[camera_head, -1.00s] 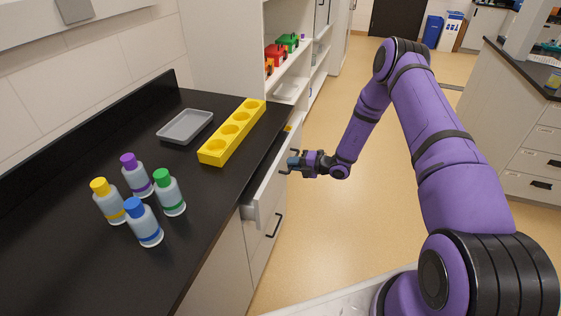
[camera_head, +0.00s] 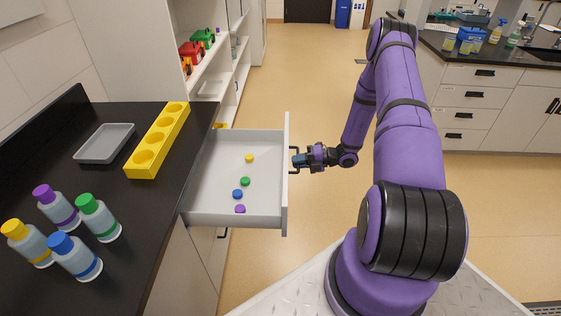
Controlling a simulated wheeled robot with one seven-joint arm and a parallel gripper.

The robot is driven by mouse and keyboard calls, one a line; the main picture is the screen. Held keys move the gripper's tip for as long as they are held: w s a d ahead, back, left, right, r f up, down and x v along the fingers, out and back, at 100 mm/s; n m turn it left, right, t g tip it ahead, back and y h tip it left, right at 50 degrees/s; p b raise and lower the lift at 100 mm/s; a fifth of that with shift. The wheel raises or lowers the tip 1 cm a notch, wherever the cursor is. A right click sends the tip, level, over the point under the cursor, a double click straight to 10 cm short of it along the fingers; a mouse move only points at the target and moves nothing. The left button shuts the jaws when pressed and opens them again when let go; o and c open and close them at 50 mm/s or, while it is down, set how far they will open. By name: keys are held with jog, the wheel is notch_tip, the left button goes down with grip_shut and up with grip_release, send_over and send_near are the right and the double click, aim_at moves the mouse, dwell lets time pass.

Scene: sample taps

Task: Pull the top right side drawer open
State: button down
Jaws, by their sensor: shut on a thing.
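The top drawer (camera_head: 205,214) is a light grey box that stands far out from under the black counter. Inside it lie small yellow (camera_head: 249,158), green (camera_head: 245,181), blue (camera_head: 237,194) and purple (camera_head: 240,209) round pieces on its floor. The drawer's front panel (camera_head: 286,190) faces right. My gripper (camera_head: 297,160) is at the outer side of that panel, shut on the drawer's dark handle (camera_head: 292,171). The fingers hide part of the handle.
On the counter (camera_head: 135,205) stand several capped bottles (camera_head: 100,218), a grey tray (camera_head: 104,143) and a yellow block with round holes (camera_head: 159,140). Open shelves (camera_head: 208,70) stand behind. Another cabinet (camera_head: 480,105) is at the right. The floor between is clear.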

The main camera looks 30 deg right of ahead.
jog(key=shift+f+v, duration=0.2)
jog(key=shift+v, duration=0.7)
jog(key=shift+f+v, duration=0.15)
jog(key=shift+v, duration=0.7)
jog(key=c, duration=1.2)
grip_release()
jog(key=v, duration=1.1)
